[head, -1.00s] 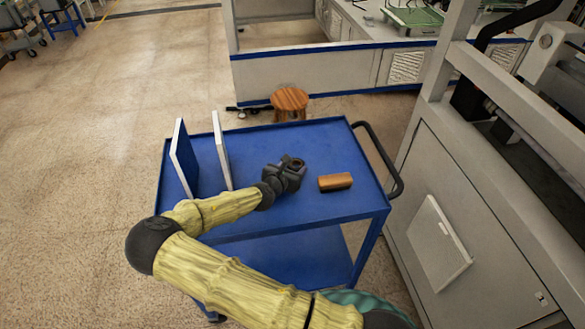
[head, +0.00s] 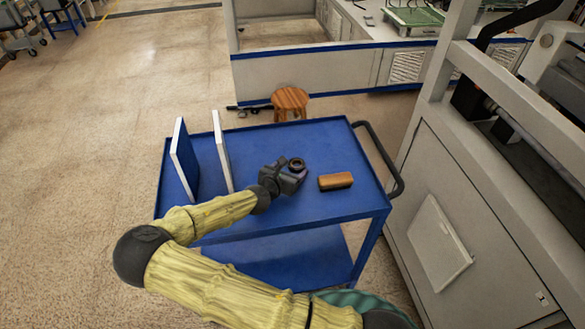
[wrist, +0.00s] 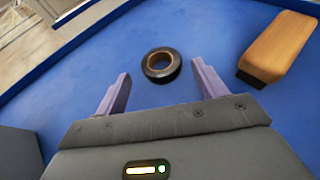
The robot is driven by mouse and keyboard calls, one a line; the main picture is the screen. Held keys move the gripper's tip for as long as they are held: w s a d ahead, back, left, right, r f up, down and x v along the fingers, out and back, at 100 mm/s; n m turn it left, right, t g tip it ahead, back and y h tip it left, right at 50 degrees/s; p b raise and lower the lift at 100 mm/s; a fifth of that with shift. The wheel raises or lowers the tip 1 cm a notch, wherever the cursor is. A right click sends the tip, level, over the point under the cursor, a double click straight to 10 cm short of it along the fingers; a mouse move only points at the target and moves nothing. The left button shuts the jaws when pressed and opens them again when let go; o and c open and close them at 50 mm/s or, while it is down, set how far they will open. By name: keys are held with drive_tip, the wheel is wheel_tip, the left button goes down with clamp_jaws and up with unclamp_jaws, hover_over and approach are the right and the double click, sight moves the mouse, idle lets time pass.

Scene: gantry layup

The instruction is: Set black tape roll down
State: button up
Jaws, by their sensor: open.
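The black tape roll (wrist: 149,73) lies flat on the blue cart top in the wrist view, its tan core showing. In the head view the roll (head: 297,164) sits just beyond my gripper (head: 292,174). In the wrist view my gripper (wrist: 160,92) is open and empty. Its two purple-grey fingers stand apart on either side, with the roll a little ahead of and between their tips, not gripped.
A brown block with a dark end (head: 336,181) lies right of the roll, also in the wrist view (wrist: 280,48). Two upright panels, one blue-faced (head: 184,158) and one white (head: 222,150), stand on the cart (head: 330,140) at left. The cart's far area is clear.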

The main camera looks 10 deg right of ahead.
drive_tip(key=v, duration=0.9)
drive_tip(key=shift+s+a+r, duration=0.1)
drive_tip(key=shift+s+a, duration=0.1)
drive_tip(key=shift+s, duration=0.05)
